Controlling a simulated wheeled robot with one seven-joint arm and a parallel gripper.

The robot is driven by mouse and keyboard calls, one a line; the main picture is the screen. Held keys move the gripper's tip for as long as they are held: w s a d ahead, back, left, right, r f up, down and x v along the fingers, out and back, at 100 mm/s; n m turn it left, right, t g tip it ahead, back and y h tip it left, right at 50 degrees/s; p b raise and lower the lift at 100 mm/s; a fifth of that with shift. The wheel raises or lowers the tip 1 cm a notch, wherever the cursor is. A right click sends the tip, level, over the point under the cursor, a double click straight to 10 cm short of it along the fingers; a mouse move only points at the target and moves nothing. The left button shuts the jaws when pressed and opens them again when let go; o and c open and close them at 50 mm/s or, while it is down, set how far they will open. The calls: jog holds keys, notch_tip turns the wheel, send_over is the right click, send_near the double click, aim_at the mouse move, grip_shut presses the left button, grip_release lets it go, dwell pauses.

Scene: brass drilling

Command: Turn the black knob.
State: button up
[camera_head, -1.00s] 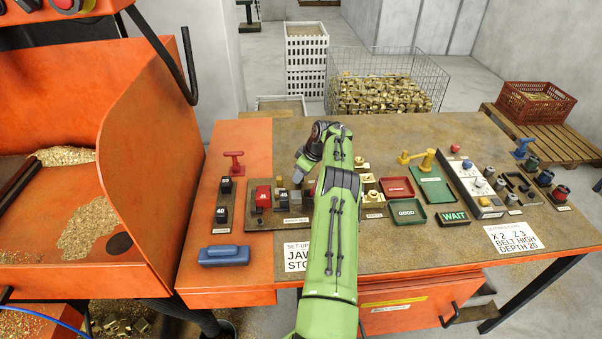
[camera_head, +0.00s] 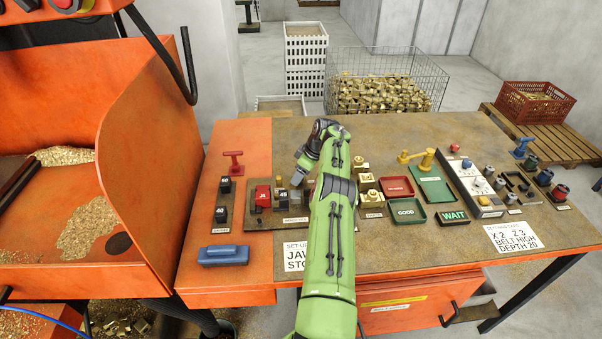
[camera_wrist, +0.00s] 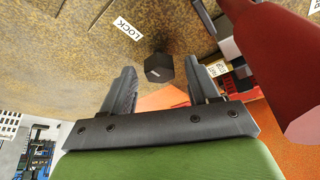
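A black faceted knob (camera_wrist: 158,67) stands on the worn brown plate in the wrist view, beside a white LOCK label (camera_wrist: 128,28). My gripper (camera_wrist: 164,72) is open, with one dark finger to each side of the knob in the picture. I see no contact between the fingers and the knob, and the space between the fingers is otherwise empty. In the head view my green arm reaches over the middle of the bench, and I cannot pick out the knob or the fingertips clearly there.
A large red part (camera_wrist: 262,55) fills the right of the wrist view, close to the right finger. In the head view, numbered blocks (camera_head: 283,198) stand left of my arm. Brass parts (camera_head: 367,178), a red tray (camera_head: 397,187) and a green tray (camera_head: 408,211) lie to its right.

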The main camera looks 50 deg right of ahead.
jog(key=p+v, duration=0.2)
jog(key=v, duration=1.3)
jog(key=shift+r, duration=0.3)
jog(key=shift+s, duration=0.15)
